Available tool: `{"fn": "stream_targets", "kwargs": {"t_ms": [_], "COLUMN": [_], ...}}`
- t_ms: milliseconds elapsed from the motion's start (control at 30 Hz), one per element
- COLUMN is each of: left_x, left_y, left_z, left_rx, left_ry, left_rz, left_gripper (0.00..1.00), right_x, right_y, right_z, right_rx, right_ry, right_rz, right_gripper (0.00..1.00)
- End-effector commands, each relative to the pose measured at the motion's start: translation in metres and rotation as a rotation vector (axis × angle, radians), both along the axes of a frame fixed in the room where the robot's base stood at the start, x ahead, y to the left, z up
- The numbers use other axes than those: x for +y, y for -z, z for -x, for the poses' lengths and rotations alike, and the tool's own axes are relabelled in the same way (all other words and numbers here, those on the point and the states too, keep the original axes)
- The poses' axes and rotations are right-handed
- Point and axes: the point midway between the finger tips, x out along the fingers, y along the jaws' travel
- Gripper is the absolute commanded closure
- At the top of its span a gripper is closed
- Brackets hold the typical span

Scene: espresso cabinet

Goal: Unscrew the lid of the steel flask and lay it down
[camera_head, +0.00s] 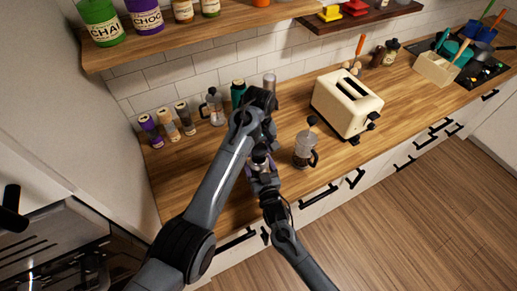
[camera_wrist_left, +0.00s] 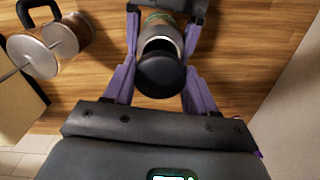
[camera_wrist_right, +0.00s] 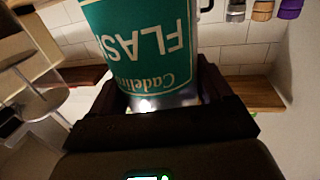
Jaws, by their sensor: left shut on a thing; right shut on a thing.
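The steel flask (camera_wrist_left: 165,27) has a grey body and a black lid (camera_wrist_left: 160,76), seen from above in the left wrist view. My left gripper (camera_wrist_left: 162,88) has its purple fingers on either side of the lid, shut on it. The lid lines up with the flask's top end; I cannot tell whether it is loose. In the right wrist view, the flask's green label (camera_wrist_right: 140,45) fills the space before my right gripper (camera_wrist_right: 155,98), which is shut on the flask body. In the head view my arms hide most of the flask.
A French press (camera_head: 305,150) stands on the wooden counter (camera_head: 225,205) right of my grippers. A cream toaster (camera_head: 346,102) is farther right. Jars (camera_head: 167,128) and another press (camera_head: 214,106) stand along the wall. A shelf (camera_head: 200,36) hangs above.

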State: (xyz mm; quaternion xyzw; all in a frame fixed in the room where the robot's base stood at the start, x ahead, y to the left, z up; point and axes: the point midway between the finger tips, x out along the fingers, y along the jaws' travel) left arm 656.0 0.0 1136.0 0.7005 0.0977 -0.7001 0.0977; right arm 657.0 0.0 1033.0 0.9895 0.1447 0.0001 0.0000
Motion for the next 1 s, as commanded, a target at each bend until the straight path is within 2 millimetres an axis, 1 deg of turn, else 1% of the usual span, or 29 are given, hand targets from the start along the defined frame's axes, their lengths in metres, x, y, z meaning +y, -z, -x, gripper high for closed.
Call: {"fn": "stream_targets", "kwargs": {"t_ms": [33,200,300,467,500,633,867,1000], "left_x": [0.000,0.000,0.000,0.000,0.000,0.000,0.000,0.000], "left_y": [-0.007,-0.024,-0.028,-0.028,-0.028,-0.028,-0.027,-0.028], "left_z": [0.000,0.000,0.000,0.000,0.000,0.000,0.000,0.000], "left_rx": [-0.002,-0.002,0.000,0.001,0.001,0.001,0.001,0.001], "left_ry": [0.000,-0.001,-0.001,-0.001,-0.001,0.000,0.000,0.000], "left_rz": [0.001,0.002,0.001,0.000,0.000,0.000,0.000,0.000], "left_gripper": [0.80,0.80,0.80,0.80,0.80,0.80,0.80,0.80], "right_x": [0.000,0.000,0.000,0.000,0.000,0.000,0.000,-0.002], "right_y": [0.001,0.001,0.001,0.001,0.001,0.001,0.000,0.001], "right_z": [0.000,0.000,0.000,0.000,0.000,0.000,0.000,0.006], "right_rx": [0.002,0.002,0.002,0.002,0.002,0.002,0.001,0.001], "right_ry": [0.000,0.000,0.000,0.000,0.000,0.000,0.000,0.000], "right_rz": [0.001,0.001,0.001,0.001,0.001,0.001,0.000,-0.001], "right_gripper": [1.00,1.00,1.00,1.00,0.19,0.00,0.00,0.00]}}
